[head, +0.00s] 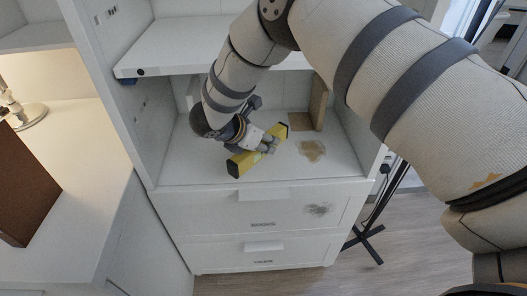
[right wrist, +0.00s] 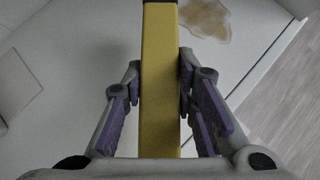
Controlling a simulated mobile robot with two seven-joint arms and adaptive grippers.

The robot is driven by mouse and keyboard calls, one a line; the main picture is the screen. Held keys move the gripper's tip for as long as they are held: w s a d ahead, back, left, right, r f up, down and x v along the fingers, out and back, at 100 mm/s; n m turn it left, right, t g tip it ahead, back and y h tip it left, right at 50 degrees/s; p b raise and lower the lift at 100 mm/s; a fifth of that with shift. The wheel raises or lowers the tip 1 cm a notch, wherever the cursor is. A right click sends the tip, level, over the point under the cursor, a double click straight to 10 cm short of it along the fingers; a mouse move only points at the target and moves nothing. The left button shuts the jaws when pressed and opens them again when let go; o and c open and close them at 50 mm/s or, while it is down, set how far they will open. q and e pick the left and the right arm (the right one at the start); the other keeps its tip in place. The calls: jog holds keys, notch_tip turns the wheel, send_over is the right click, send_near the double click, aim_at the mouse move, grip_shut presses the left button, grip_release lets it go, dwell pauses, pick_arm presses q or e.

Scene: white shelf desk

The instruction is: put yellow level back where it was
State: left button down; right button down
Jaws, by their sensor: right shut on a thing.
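The yellow level (head: 243,161) is a yellow bar with dark ends, inside the open lower compartment of the white shelf desk (head: 170,210). It lies at a slant, with its near end close to the compartment's front edge. My right gripper (head: 268,147) is shut on the level's middle and hides part of it. In the right wrist view the level (right wrist: 160,80) runs up between the two fingers (right wrist: 160,105). I cannot tell whether the level touches the compartment floor. My left gripper is not in view.
A brown stain (head: 311,151) marks the compartment floor right of the level. A brown upright board (head: 318,103) stands at the back right. A white shelf (head: 160,52) hangs above. Two drawers (head: 264,212) are shut below. A brown box (head: 25,190) stands at the left.

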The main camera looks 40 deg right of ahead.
jog(key=shift+w+d+f, duration=0.15)
jog(key=shift+d+f, duration=0.15)
jog(key=shift+f, duration=0.05)
jog(key=f, duration=0.3)
jog(key=shift+w+d+f+b, duration=0.2)
jog(key=shift+f+b, duration=0.1)
jog(key=shift+b, duration=0.1)
jog(key=shift+r, duration=0.15)
jog(key=c, duration=1.3)
grip_release()
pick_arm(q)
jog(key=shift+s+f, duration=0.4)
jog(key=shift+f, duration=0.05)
